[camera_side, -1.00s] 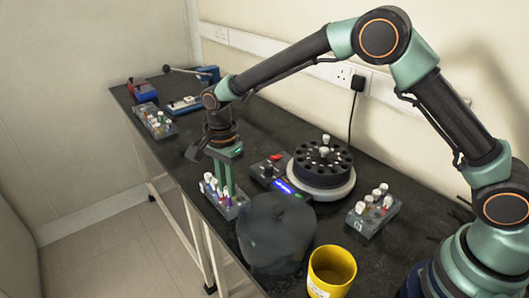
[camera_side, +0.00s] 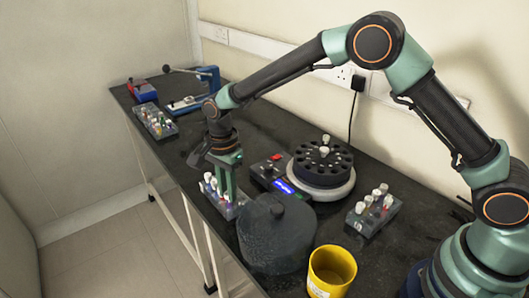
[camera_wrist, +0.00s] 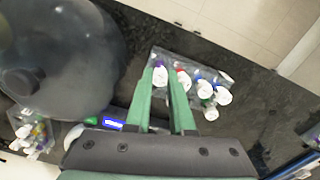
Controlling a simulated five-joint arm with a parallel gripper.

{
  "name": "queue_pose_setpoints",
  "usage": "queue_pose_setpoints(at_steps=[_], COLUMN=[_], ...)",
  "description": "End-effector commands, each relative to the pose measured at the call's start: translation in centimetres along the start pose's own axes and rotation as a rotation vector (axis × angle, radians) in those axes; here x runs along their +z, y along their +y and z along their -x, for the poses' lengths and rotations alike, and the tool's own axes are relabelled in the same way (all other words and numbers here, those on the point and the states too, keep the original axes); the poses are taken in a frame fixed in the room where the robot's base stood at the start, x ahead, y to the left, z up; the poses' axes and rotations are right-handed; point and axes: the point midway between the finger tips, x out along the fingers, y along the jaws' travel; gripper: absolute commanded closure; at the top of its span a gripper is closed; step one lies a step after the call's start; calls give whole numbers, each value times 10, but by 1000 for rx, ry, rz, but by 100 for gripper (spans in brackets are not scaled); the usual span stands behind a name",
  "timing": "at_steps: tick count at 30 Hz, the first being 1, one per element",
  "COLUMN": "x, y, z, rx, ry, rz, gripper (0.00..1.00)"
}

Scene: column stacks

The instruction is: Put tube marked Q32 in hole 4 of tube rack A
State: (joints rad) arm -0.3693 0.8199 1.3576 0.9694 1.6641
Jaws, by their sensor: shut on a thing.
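My gripper (camera_side: 229,192) is low at a grey tube rack (camera_side: 243,204) near the table's front edge. The rack also shows in the wrist view (camera_wrist: 226,76). In the wrist view my gripper (camera_wrist: 167,72) is shut on a white-capped tube with some purple on it (camera_wrist: 160,75), at one end of the rack. Several other white-capped tubes stand beside it, with red, blue and green parts. I cannot read any tube mark or rack letter, so I cannot tell which tube is Q32. The held tube's lower part is hidden.
A dark lidded pot (camera_side: 275,235) stands close to the rack. A round dark tube holder (camera_side: 320,165) and a control box (camera_side: 275,172) are behind. Other racks are at right (camera_side: 374,215) and far left (camera_side: 155,120). A yellow cup (camera_side: 331,272) is in front.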

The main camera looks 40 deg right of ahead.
Motion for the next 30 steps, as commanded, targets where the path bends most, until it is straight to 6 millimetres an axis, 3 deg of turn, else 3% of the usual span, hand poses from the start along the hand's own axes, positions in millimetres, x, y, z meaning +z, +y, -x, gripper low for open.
queue_pose_setpoints(at_steps=[12,13,15,16,22,23,24,30], x=[0,0,0,0,0,0,0,0], y=[0,0,0,0,0,0,0,-1], z=[-5,-5,-5,-5,-4,-4,-4,-4], rx=[0,0,0,0,-1,-1,-1,-4], ry=[0,0,0,0,0,0,0,0], rz=[0,0,0,0,0,0,0,-1], gripper=[100,75,48,44,42,31,26,26])
